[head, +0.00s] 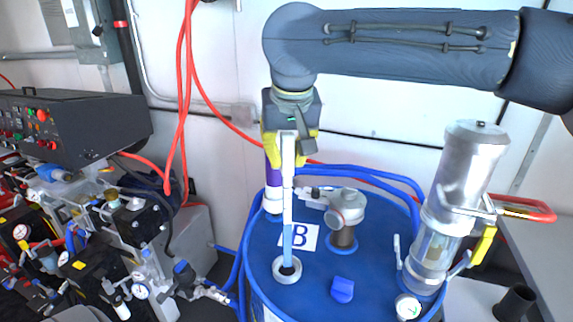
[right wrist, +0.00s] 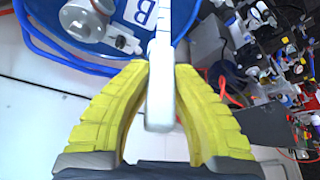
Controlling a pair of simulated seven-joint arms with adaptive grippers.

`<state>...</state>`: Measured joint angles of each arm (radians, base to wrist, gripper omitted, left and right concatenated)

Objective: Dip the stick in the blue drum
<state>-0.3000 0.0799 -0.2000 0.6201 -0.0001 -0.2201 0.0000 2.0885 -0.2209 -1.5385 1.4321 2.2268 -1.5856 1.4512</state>
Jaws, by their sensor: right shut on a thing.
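My right gripper (head: 288,156) points down above the blue drum (head: 315,285), its yellow fingers shut on the white upper part of a stick (head: 287,212). The stick hangs upright, and its lower part looks light blue. Its lower end meets the dark hole of the white-ringed opening (head: 287,270) in the drum lid; how deep it sits in there is hidden. In the right wrist view, the stick (right wrist: 160,95) lies between the yellow fingers (right wrist: 162,75) and runs away toward the drum. My left gripper is not in view.
A pump fitting (head: 345,210), a clear-and-metal cylinder (head: 460,200) and a blue cap (head: 342,290) stand on the lid, beside a "B" label (head: 299,235). Blue hoses curve behind the drum. A control box (head: 75,125) and machinery with gauges fill the left.

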